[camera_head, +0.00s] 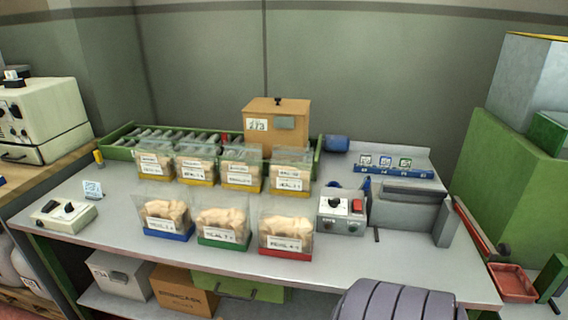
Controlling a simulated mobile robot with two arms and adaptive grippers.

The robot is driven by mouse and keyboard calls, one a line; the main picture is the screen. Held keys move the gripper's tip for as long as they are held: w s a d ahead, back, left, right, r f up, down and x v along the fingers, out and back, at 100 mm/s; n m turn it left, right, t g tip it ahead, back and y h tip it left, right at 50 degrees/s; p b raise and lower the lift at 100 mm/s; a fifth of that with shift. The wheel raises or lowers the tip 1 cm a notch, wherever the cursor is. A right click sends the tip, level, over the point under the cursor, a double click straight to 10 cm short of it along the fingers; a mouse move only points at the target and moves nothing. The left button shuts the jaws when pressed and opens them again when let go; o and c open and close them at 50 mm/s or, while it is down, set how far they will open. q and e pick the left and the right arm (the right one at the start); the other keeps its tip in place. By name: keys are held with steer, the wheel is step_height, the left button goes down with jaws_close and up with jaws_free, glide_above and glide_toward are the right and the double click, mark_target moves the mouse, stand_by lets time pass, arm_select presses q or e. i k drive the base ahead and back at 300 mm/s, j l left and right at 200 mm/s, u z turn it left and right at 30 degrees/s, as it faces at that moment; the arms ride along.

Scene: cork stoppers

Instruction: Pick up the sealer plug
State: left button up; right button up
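A grey heat-sealer-like machine (405,214) stands on the right part of the workbench. A control box (342,215) with a red button and a black knob sits at its left end. I cannot pick out the sealer plug for certain. A small blue part (366,186) shows just behind the control box, partly hidden, and a blue rounded object (337,144) lies farther back; I cannot tell what either is. Neither of my grippers is in view.
Bags of corks (222,222) stand in two rows on coloured bases. Behind them are a roller conveyor (150,137) and a brown box (290,115). A blue rack (395,171) is at the back right. The bench's front strip (330,265) is clear.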

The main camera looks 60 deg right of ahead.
mark_target(366, 187)
steer(key=l+z, duration=0.2)
steer(key=z, duration=1.15)
steer(key=k+l, duration=0.05)
